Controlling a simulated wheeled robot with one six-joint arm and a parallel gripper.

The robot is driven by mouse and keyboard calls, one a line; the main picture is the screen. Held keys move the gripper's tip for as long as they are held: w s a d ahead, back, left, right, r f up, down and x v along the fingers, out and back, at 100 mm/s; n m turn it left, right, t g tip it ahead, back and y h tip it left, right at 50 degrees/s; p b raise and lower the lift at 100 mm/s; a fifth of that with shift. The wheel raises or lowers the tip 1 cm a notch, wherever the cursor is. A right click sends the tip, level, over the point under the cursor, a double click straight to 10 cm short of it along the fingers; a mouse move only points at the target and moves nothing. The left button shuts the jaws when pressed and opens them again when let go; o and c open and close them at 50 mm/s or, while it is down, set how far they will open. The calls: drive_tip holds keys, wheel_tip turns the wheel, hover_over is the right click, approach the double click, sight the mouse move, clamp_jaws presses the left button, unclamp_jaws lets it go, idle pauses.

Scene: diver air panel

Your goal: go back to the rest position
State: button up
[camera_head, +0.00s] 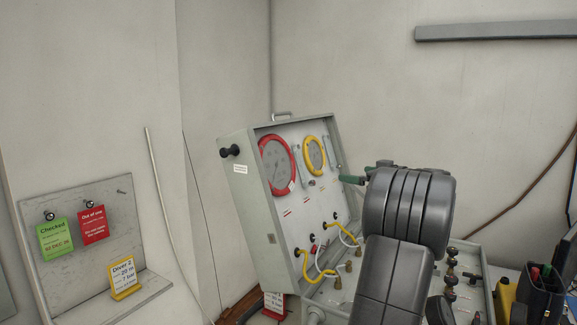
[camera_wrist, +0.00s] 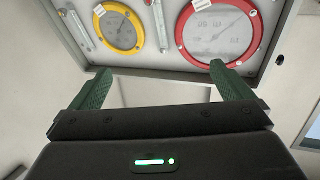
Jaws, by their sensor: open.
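My gripper (camera_wrist: 158,88) is open in the wrist view, its two green fingers wide apart with nothing between them. In the head view only a green finger shows beside my dark arm, in front of the panel's right side. The grey air panel case (camera_head: 238,190) stands open, with a red-rimmed gauge (camera_head: 277,164) and a yellow-rimmed gauge (camera_head: 315,156). The wrist view also shows the red gauge (camera_wrist: 219,33) and the yellow gauge (camera_wrist: 119,30) beyond the fingers. My arm hides the lower right of the panel.
A grey board (camera_head: 87,212) at left carries a green tag (camera_head: 55,238) and a red tag (camera_head: 93,224); a yellow-framed card (camera_head: 124,278) stands on its ledge. Yellow hoses (camera_head: 307,262) hang on the panel front. A black pen cup (camera_head: 541,293) stands at right.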

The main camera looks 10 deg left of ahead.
drive_tip(key=b+x, duration=0.3)
drive_tip(key=x, duration=0.7)
drive_tip(key=shift+b, duration=0.35)
idle(1.1)
drive_tip(key=p+v, duration=0.3)
drive_tip(key=v, duration=0.7)
drive_tip(key=shift+p, duration=0.35)
drive_tip(key=shift+s+r, duration=0.1)
